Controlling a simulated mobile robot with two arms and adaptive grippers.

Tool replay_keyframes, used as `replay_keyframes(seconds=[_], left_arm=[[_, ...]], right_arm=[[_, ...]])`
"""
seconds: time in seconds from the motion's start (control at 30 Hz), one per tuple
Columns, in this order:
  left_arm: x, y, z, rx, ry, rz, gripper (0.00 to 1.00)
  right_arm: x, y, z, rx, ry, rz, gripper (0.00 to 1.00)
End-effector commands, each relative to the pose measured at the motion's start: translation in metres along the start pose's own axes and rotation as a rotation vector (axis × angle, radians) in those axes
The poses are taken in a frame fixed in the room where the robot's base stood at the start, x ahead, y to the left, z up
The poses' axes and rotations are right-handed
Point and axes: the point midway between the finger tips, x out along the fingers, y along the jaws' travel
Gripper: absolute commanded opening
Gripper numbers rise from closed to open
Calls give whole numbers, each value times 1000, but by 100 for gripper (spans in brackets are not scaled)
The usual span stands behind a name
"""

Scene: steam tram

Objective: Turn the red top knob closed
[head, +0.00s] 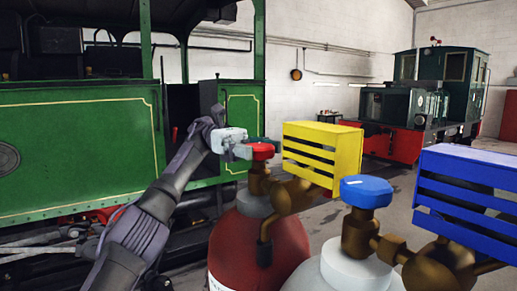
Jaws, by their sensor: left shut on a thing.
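The red top knob (262,151) sits on the brass valve (258,180) of a dark red gas cylinder (262,245). My left gripper (246,148) reaches in from the left at knob height. It is shut on the red knob, with its light fingers at the knob's left side. The far side of the knob and part of the grip are hidden. My right gripper is not in view.
A white cylinder with a blue knob (366,191) stands close at the right. A yellow slatted box (322,155) and a blue slatted box (468,190) flank the valves. A green tram (75,150) stands behind my left arm.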

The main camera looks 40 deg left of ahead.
Motion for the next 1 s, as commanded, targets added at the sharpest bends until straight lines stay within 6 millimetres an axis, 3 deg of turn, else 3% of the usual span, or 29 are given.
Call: replay_keyframes(seconds=[0.4, 0.43, 0.5, 1.0], left_arm=[[0, 0, 2, 1, -4, -4, 30], [0, 0, 2, 1, -4, -4, 66], [0, 0, 1, 1, -4, -4, 76], [0, 0, 0, -1, -1, 2, 76]], right_arm=[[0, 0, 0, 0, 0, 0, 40], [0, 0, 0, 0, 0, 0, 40], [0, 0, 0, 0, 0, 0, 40], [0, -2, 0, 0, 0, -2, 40]])
